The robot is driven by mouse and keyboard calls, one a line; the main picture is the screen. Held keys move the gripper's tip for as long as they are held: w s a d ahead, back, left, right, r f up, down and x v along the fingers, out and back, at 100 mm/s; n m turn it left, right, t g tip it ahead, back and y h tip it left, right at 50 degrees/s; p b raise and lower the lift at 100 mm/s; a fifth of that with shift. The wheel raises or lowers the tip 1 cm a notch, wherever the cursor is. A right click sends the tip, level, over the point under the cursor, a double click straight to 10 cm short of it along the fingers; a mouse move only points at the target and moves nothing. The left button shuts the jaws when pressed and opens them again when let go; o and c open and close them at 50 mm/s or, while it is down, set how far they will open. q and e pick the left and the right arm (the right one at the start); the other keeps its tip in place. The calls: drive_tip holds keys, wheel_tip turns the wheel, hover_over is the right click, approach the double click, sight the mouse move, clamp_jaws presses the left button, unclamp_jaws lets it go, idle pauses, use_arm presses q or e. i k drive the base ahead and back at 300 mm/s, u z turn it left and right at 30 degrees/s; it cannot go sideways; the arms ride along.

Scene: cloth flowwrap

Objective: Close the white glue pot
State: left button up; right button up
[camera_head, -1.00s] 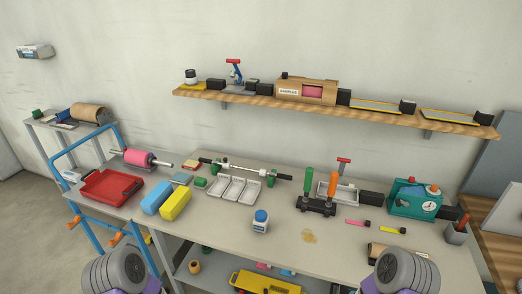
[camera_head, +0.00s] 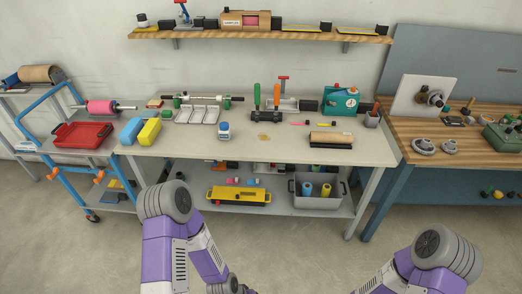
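A small white pot with a blue top (camera_head: 224,131) stands upright on the grey workbench (camera_head: 190,146), near its middle. The blue part seems to sit on top of the pot; at this size I cannot tell if it is fully closed. A tan stain (camera_head: 264,137) lies on the bench to its right. My two purple arms reach in at the bottom of the view, well in front of the bench.
A brown roll (camera_head: 331,138) lies to the right. The bench front near the pot is clear.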

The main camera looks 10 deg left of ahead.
sight(225, 135)
drive_tip(key=z, duration=0.2)
drive_tip(key=k, duration=0.3)
drive_tip(key=u, duration=0.8)
drive_tip(key=i, duration=0.7)
drive_tip(key=u, duration=0.8)
drive_tip(key=i, duration=1)
drive_tip(key=z, duration=0.7)
drive_tip(key=i, duration=0.45)
drive_tip(key=z, duration=0.4)
